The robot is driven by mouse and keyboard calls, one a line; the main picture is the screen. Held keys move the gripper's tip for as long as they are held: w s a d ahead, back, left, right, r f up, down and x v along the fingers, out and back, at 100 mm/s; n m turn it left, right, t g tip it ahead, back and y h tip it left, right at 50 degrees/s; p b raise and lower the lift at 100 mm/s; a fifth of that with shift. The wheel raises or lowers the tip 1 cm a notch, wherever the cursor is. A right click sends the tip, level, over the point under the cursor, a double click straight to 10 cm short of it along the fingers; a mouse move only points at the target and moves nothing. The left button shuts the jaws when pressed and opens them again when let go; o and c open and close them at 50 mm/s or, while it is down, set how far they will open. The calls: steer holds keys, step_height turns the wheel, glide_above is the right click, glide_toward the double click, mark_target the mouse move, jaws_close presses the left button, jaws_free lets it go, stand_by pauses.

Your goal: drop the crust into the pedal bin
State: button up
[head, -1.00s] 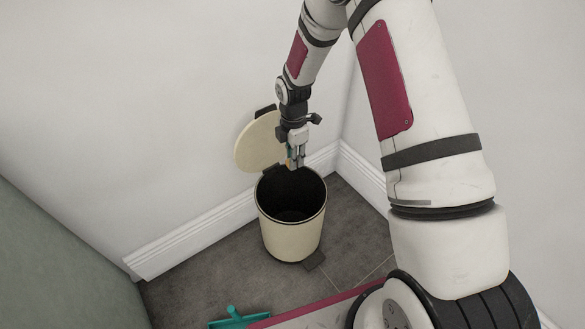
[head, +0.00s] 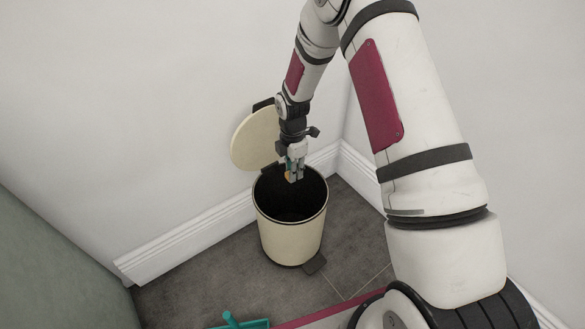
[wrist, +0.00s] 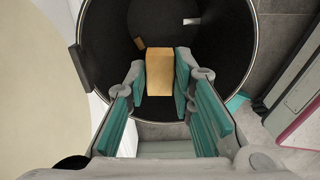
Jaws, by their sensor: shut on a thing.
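The crust (wrist: 160,72) is a small tan block between the teal pads of my gripper (wrist: 160,75) in the wrist view. My gripper (head: 294,176) is shut on it and points down at the mouth of the pedal bin.
White walls with skirting (head: 190,240) meet in a corner behind the bin. The bin's dark pedal (head: 315,263) sticks out at its front right. A teal object (head: 240,322), perhaps a dustpan, lies at the bottom edge. Grey floor (head: 200,285) is clear left of the bin.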

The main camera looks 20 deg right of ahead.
steer(key=o, duration=0.8)
steer(key=shift+r, duration=6)
